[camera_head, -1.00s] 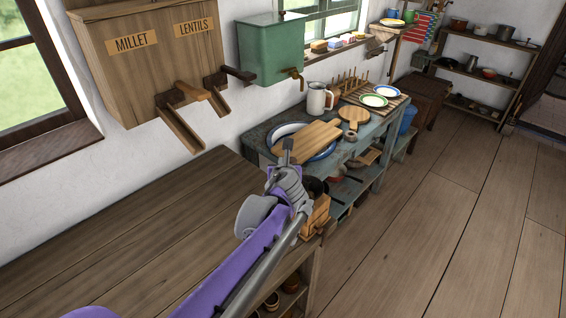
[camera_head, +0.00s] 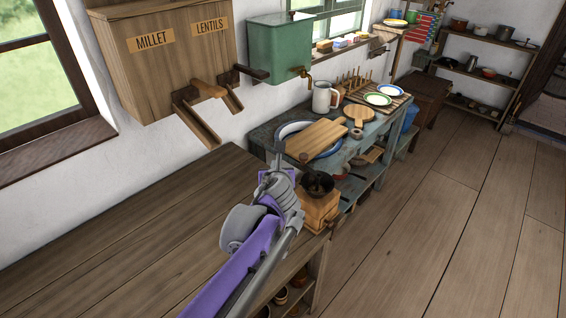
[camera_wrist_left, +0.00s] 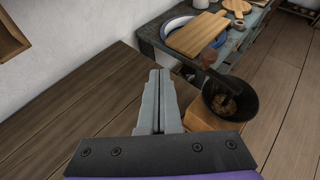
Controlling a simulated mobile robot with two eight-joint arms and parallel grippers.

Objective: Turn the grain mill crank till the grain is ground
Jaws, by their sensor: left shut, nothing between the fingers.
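The grain mill (camera_head: 318,208) stands at the right end of the wooden counter, a light wooden box with a dark bowl-shaped hopper (camera_head: 319,184) on top. In the left wrist view the hopper (camera_wrist_left: 229,100) holds some brownish grain. The crank's brown knob (camera_wrist_left: 209,57) stands up at the hopper's far left side; it also shows in the head view (camera_head: 303,158). My left gripper (camera_head: 277,160) is left of the mill, apart from the knob. In the left wrist view its fingers (camera_wrist_left: 160,90) are together and empty. My right gripper is not in view.
The wooden counter (camera_head: 150,230) is bare to the left. Millet and lentil dispensers (camera_head: 165,60) and a green tank (camera_head: 278,50) hang on the wall. Behind the mill, a blue-grey table (camera_head: 362,150) holds a basin, a cutting board (camera_head: 317,138), a jug and plates.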

